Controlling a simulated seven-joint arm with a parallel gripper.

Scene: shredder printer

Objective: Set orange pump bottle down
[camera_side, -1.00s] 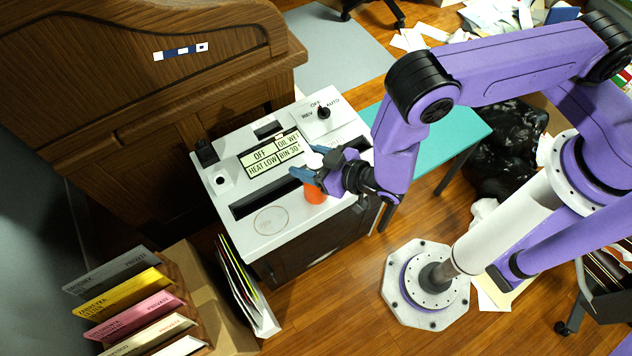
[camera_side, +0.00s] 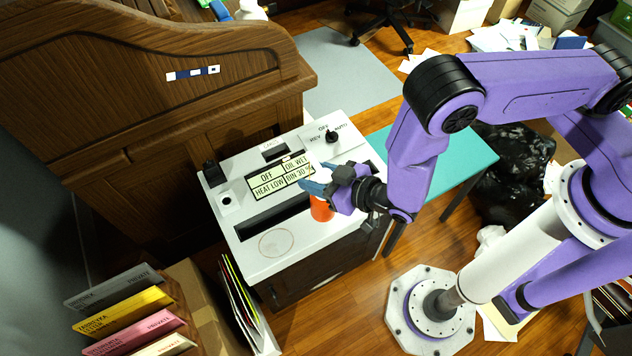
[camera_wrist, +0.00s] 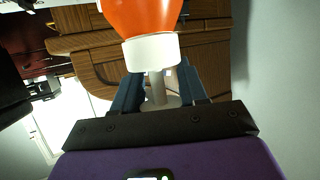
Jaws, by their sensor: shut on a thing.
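My gripper (camera_side: 318,187) is over the right part of the white shredder's top (camera_side: 243,222). It is shut on the orange pump bottle (camera_side: 321,209), which hangs below the fingers and is partly hidden by them. In the wrist view the bottle (camera_wrist: 143,15) shows its orange body, white collar and pale pump stem, with the stem between the two dark fingers (camera_wrist: 158,90). I cannot tell whether the bottle's base touches the shredder top. A faint round outline (camera_side: 276,243) is on the top, to the left of and nearer than the bottle.
The shredder's dark slot (camera_side: 272,217), display (camera_side: 281,178) and selector knob (camera_side: 331,136) lie around the gripper. A wooden roll-top desk (camera_side: 140,100) stands behind. Upright folders (camera_side: 245,305) stand at the near left. A teal table (camera_side: 445,165) is to the right.

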